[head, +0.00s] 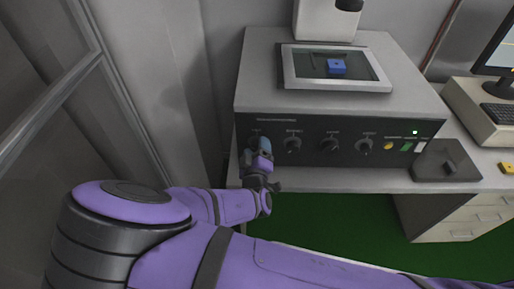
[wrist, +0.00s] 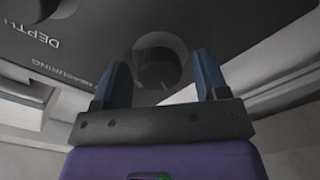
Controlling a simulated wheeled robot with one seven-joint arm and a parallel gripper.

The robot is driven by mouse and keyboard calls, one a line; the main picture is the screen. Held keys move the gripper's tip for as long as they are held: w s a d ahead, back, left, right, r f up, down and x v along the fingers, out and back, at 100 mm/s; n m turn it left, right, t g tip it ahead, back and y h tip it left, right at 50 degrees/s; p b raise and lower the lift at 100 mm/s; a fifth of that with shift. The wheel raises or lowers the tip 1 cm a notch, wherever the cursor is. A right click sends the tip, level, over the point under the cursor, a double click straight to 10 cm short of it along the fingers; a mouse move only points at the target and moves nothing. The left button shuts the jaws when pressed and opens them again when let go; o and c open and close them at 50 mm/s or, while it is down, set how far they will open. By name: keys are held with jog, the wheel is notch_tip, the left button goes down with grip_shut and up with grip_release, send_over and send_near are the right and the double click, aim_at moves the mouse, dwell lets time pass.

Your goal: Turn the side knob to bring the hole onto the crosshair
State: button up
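A grey measuring machine (head: 275,85) stands on the bench. A blue part (head: 337,66) lies on its framed glass stage; its hole and any crosshair are too small to make out. The black front panel bears a row of dark knobs, including one knob (head: 292,144) just right of my gripper (head: 260,152). My gripper is at the panel's left end and covers the leftmost control. In the wrist view, my gripper's two blue fingers (wrist: 161,68) are apart, with a round dark knob (wrist: 157,60) showing between and beyond them. Contact with the knob cannot be told.
A dark box with a small knob (head: 450,167) sits on the bench right of the machine. A yellow block (head: 507,168), keyboard (head: 497,113) and monitor (head: 497,50) are at far right. A wall and metal frame stand close on the left.

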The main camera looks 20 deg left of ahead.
jog(key=c, duration=0.9)
jog(key=shift+m, duration=0.3)
jog(key=m, duration=1.1)
jog(key=shift+m, duration=0.3)
jog(key=o, duration=0.9)
jog(key=shift+o, duration=0.2)
